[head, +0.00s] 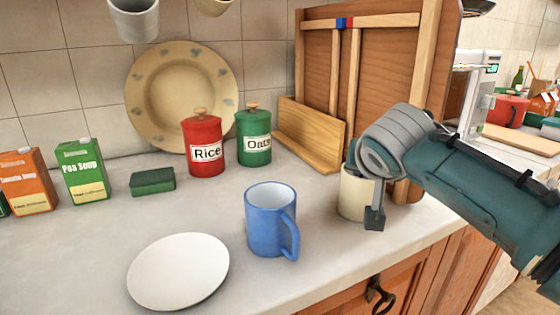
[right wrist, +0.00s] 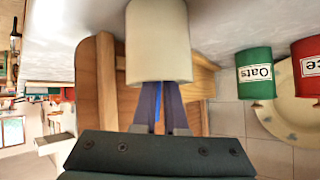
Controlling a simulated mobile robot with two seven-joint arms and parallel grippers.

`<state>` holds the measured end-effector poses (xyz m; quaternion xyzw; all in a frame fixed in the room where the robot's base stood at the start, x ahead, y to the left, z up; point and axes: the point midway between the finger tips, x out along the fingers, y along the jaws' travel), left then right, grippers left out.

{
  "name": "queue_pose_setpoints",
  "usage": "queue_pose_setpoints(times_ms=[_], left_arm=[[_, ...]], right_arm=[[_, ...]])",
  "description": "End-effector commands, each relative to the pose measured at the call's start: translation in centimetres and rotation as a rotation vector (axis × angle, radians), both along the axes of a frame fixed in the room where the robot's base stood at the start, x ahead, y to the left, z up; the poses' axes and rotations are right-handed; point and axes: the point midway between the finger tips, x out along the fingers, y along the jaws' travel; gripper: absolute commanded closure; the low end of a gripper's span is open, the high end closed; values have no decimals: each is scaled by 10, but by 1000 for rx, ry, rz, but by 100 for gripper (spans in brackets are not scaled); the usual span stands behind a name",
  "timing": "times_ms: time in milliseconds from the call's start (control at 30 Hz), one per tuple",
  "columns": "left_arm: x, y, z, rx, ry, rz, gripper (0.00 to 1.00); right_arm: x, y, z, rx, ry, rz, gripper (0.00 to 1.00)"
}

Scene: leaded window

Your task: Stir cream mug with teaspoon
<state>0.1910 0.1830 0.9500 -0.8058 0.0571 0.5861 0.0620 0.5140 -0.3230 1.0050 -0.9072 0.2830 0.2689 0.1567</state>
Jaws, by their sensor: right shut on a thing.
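The cream mug (head: 352,196) stands on the counter at the right, partly hidden behind my right gripper in the head view. It also shows large at the top centre of the right wrist view (right wrist: 158,42), where the picture is upside down. My right gripper (head: 374,216) is at the mug, with a dark finger in front of its right side. In the right wrist view its fingers (right wrist: 160,106) run behind the mug's rim, and their tips are hidden. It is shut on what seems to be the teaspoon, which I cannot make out. My left gripper is not in view.
A blue mug (head: 270,220) and a white plate (head: 178,270) stand in front. Behind are red rice (head: 206,148) and green oats (head: 253,136) canisters, a green sponge (head: 152,181), cartons (head: 82,172) and a wooden board (head: 385,80). The counter's front edge lies close.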

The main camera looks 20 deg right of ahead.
Motion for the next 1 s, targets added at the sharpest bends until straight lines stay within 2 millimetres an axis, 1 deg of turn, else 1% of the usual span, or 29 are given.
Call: queue_pose_setpoints(times_ms=[267,1000], left_arm=[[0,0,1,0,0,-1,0],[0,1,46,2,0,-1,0]], right_arm=[[0,0,0,1,2,-1,100],[14,-21,61,1,1,-1,100]])
